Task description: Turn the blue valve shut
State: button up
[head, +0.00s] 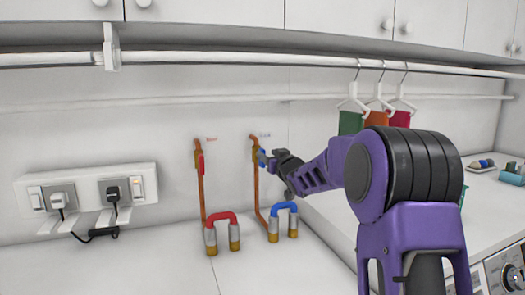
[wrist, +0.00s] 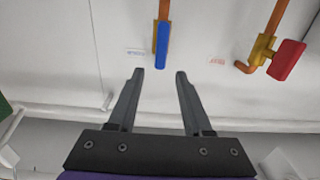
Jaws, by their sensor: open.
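The blue valve (head: 262,158) is on a copper pipe on the back wall, just right of the middle in the head view, partly hidden by my gripper. In the wrist view its blue handle (wrist: 162,46) lies in line with the pipe, its end pointing toward my gripper. My gripper (wrist: 159,73) is open and empty. The handle's end appears centred just past the gap between the fingertips, with no contact visible. In the head view my gripper (head: 270,160) is right at the valve, coming from the right.
A red valve (head: 200,163) is on a copper pipe to the left; its handle (wrist: 288,60) also shows in the wrist view. Blue (head: 284,207) and red (head: 221,217) hose bends stand below. A rail (head: 230,58) crosses above, with clothes hangers (head: 378,102) at right.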

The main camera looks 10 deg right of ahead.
aim_at(264, 151)
jog(key=shift+w+a+p, duration=0.1)
jog(key=shift+w+a, duration=0.1)
jog(key=shift+w, duration=0.75)
jog(key=shift+w+a+p, duration=0.1)
jog(key=shift+w+a, duration=0.1)
jog(key=shift+w, duration=0.8)
jog(key=shift+w+a+p, duration=0.1)
jog(key=shift+w+a, duration=0.1)
jog(key=shift+w, duration=0.75)
grip_shut()
